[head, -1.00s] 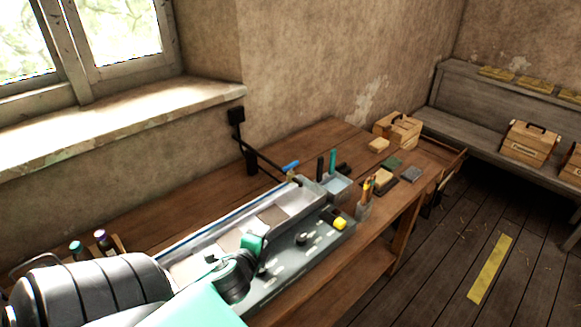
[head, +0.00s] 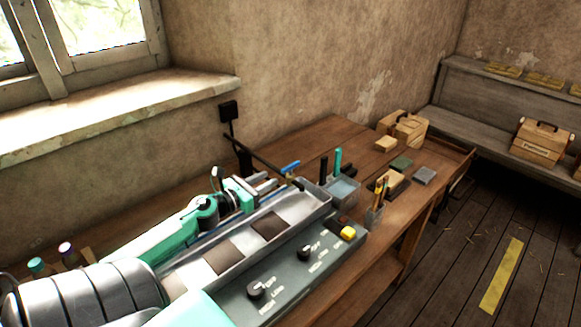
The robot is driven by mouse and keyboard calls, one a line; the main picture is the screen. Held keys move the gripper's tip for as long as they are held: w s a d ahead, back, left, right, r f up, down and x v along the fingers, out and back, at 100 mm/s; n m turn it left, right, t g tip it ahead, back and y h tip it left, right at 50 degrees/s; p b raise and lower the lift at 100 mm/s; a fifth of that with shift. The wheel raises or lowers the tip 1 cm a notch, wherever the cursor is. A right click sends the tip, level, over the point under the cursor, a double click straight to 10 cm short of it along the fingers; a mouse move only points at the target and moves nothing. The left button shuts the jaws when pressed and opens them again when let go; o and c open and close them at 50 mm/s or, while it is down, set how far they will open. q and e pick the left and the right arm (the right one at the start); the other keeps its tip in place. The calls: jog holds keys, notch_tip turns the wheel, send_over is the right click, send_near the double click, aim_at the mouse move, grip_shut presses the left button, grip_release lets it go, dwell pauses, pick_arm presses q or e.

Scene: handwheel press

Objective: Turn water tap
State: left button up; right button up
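The water tap's blue handle (head: 290,167) shows at the back of the workbench, above the far end of the metal trough. The tap's body below the handle is small and partly hidden. My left gripper (head: 276,184) is just left of and nearer than the tap, above the trough's back edge. Its two grey fingers point toward the tap, look apart, and hold nothing that I can see. I cannot tell whether they touch the tap, but a small gap seems to show. My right gripper is out of view.
A grey panel with black knobs (head: 304,252) and a yellow button runs along the trough (head: 215,262). A holder with dark and teal handles (head: 341,189) stands right of the tap.

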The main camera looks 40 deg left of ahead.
aim_at(299, 162)
pick_arm(q)
jog(key=w, duration=1)
jog(key=shift+w+d+f, duration=0.1)
jog(key=shift+w+d, duration=0.1)
jog(key=shift+d, duration=0.2)
jog(key=shift+p, duration=0.3)
grip_shut()
